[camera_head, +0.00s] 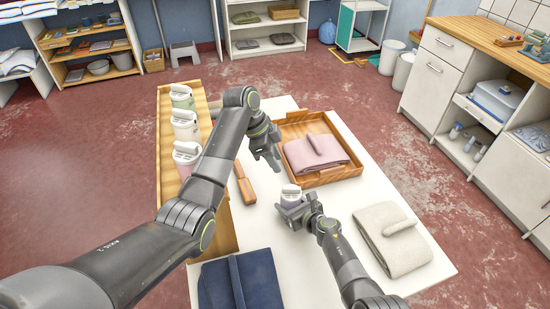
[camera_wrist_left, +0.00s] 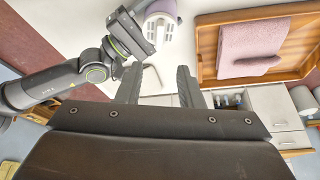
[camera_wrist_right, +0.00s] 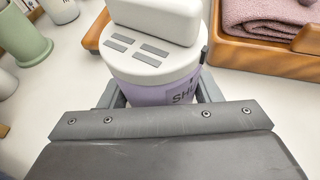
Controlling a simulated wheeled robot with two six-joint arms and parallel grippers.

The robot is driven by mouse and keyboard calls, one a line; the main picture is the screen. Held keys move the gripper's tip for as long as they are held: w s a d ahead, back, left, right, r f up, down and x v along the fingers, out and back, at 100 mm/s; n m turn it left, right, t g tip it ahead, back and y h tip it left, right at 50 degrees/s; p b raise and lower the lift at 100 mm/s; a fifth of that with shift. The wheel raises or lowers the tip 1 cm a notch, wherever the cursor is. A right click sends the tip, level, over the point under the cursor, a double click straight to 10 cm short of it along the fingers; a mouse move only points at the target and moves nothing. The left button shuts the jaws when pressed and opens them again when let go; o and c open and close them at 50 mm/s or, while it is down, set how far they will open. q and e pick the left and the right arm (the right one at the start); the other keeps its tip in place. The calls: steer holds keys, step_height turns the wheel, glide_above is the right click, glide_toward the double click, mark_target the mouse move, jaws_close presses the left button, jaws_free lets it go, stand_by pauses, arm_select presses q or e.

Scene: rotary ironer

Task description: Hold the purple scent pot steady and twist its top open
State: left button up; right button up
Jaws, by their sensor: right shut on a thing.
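The purple scent pot (camera_wrist_right: 165,95) stands upright on the white table, with a lilac body and a white top (camera_wrist_right: 150,55) that has a raised grip bar and grey slots. It also shows in the head view (camera_head: 291,194). My right gripper (camera_head: 293,211) is shut on the pot's body, one finger on each side, below the top. My left gripper (camera_head: 274,161) is empty, above the table behind and left of the pot. In the left wrist view its two fingers (camera_wrist_left: 160,88) stand apart, and the pot (camera_wrist_left: 160,25) is beyond them.
A wooden tray (camera_head: 343,174) with a folded pink towel (camera_head: 312,155) lies behind the pot. A brown wooden object (camera_head: 245,184) lies to its left. Several other pots (camera_head: 185,126) line the wooden ledge. Navy (camera_head: 243,282) and beige (camera_head: 385,236) cloths lie nearer.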

mark_target(295, 188)
arm_select(q)
steer(key=x, duration=1.2)
steer(key=shift+d, duration=0.45)
jaws_close()
